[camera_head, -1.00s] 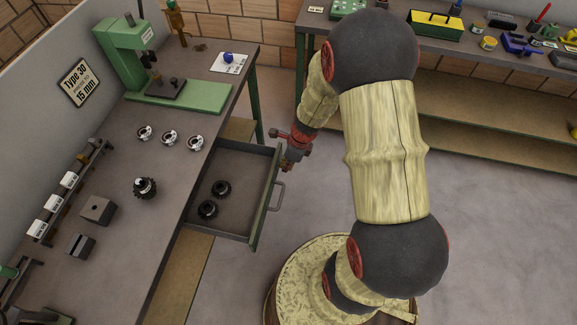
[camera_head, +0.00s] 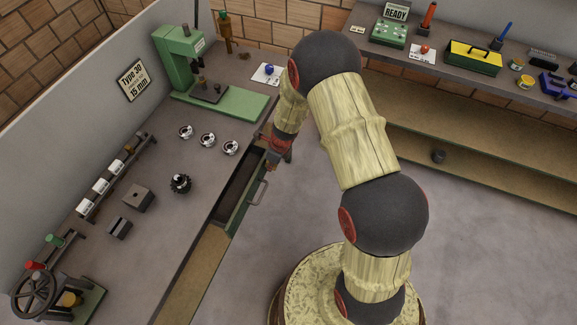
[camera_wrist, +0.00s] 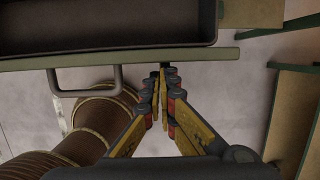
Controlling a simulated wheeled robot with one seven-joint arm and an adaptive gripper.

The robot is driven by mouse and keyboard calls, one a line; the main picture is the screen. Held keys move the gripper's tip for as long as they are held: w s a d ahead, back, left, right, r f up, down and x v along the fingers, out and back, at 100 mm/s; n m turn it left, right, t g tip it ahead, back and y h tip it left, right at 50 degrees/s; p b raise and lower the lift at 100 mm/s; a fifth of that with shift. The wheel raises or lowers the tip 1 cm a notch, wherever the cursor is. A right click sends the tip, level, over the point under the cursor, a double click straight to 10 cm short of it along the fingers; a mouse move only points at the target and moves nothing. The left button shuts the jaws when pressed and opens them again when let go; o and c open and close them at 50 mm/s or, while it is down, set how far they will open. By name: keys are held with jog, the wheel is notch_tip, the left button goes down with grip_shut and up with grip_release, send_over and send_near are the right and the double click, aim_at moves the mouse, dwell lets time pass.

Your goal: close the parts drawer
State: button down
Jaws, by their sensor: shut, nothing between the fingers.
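The parts drawer under the left bench is partly open, with its green front (camera_head: 240,207) standing a little out from the bench edge. A strip of its dark inside shows, and the bench top hides the rest. Its grey bar handle (camera_head: 259,192) also shows in the wrist view (camera_wrist: 86,90). My gripper (camera_head: 273,160) is shut and empty at the far end of the drawer front, beyond the handle. In the wrist view my fingertips (camera_wrist: 161,68) are together, right at the outer side of the drawer front (camera_wrist: 215,58); I cannot tell whether they touch it.
The left bench (camera_head: 165,235) carries a green press (camera_head: 185,60), several silver rings, a dark gear (camera_head: 180,183) and two grey blocks. The floor (camera_head: 470,240) to the right is clear.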

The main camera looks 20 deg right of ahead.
jog(key=w+a+p, duration=0.4)
jog(key=w+a, duration=0.1)
jog(key=shift+w+a, duration=0.1)
dwell(0.4)
